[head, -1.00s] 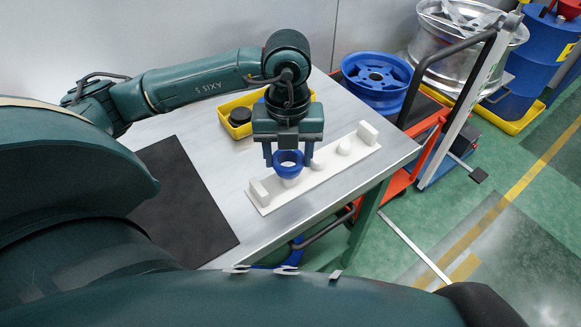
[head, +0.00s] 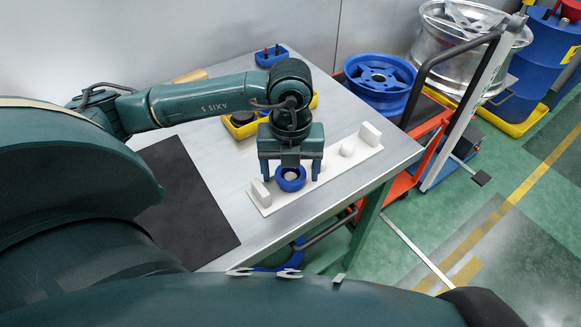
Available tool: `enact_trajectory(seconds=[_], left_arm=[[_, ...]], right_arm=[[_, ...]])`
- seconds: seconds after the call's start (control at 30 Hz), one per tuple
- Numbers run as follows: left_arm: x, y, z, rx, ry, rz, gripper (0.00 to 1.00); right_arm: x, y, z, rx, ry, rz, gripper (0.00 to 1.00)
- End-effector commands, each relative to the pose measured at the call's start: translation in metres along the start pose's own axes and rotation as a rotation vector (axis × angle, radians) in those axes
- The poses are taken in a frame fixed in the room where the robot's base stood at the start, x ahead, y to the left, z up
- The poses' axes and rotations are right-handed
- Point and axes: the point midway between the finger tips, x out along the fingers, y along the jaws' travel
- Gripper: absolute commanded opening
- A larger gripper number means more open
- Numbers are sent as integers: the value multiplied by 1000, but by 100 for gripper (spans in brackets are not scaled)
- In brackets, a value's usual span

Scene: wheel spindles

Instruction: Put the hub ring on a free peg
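The blue hub ring (head: 291,184) is around a white peg near the left end of the white peg board (head: 325,177). The peg's white top shows through the ring's hole, and the ring appears low, near the board. My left gripper (head: 290,172) is above it, pointing down, with its two fingers spread on either side of the ring and gaps showing between. The middle of the board is partly hidden by the right finger. My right gripper is not in view.
Upright white blocks stand at both board ends. Behind my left gripper is a yellow bin (head: 240,130) with dark parts. A blue holder (head: 271,56) stands at the table's back. A black mat (head: 185,205) lies left. A cart with a blue wheel (head: 379,80) stands right of the table.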

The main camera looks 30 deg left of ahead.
Motion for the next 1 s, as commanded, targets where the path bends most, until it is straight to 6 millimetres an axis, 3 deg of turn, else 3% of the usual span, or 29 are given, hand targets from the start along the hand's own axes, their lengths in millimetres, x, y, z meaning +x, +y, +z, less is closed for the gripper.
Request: enact_trajectory(seconds=[0.37, 0.8, 1.0], left_arm=[[-10, -1, 0, 0, -1, -2, 76], [-99, 0, 0, 1, -4, -3, 76], [-120, 0, 0, 0, -1, -2, 76]], right_arm=[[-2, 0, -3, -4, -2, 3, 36], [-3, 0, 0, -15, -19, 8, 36], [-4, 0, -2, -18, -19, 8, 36]])
